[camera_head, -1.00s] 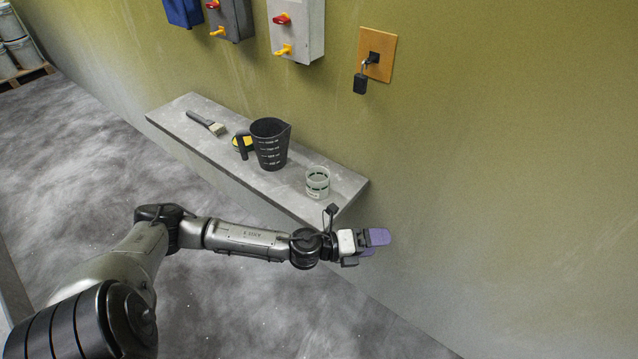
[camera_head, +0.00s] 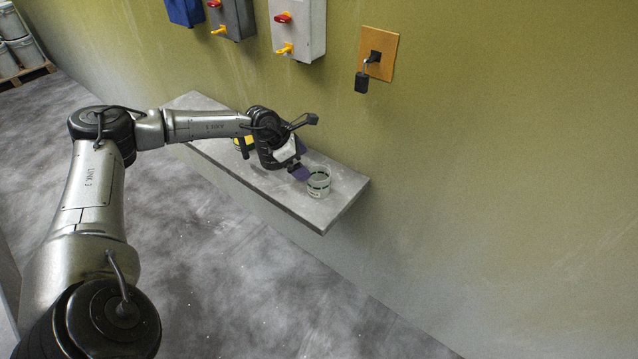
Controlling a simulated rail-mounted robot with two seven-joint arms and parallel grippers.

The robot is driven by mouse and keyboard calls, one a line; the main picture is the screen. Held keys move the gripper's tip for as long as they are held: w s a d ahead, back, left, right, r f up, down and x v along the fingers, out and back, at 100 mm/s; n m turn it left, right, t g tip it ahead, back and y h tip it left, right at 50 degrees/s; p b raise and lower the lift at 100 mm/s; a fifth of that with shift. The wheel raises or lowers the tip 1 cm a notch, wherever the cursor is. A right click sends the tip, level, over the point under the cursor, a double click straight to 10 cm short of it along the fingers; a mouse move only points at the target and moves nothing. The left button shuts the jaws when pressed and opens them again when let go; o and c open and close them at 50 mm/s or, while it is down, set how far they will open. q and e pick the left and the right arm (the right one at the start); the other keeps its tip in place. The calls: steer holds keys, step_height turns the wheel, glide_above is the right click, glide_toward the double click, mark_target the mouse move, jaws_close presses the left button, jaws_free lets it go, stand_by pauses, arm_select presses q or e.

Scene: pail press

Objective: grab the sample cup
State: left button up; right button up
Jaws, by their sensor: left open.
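The sample cup (camera_head: 319,184) is a small clear cup with dark green markings. It stands upright near the right end of the grey wall shelf (camera_head: 335,209). My left gripper (camera_head: 301,165) is over the shelf, just left of the cup, with its purple fingertips pointing toward it. The gripper is open and nothing shows between its fingers. I cannot tell whether a fingertip touches the cup. My right gripper is not in view.
A yellow-topped item (camera_head: 243,144) is partly hidden behind my left wrist on the shelf. Switch boxes (camera_head: 298,30) and a padlock (camera_head: 362,82) on an orange plate hang on the wall above. The shelf's right end is clear.

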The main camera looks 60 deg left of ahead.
mark_target(315, 173)
arm_select(q)
steer(key=x, duration=0.3)
steer(key=shift+w+d+f, duration=0.15)
steer(key=shift+w+f, duration=0.05)
steer(key=shift+f, duration=0.15)
steer(key=shift+b+x, duration=0.55)
steer(key=shift+x, duration=2.1)
steer(key=shift+w+r, duration=0.1)
steer(key=shift+w, duration=0.05)
steer(key=c, duration=0.9)
steer(key=shift+r, duration=0.15)
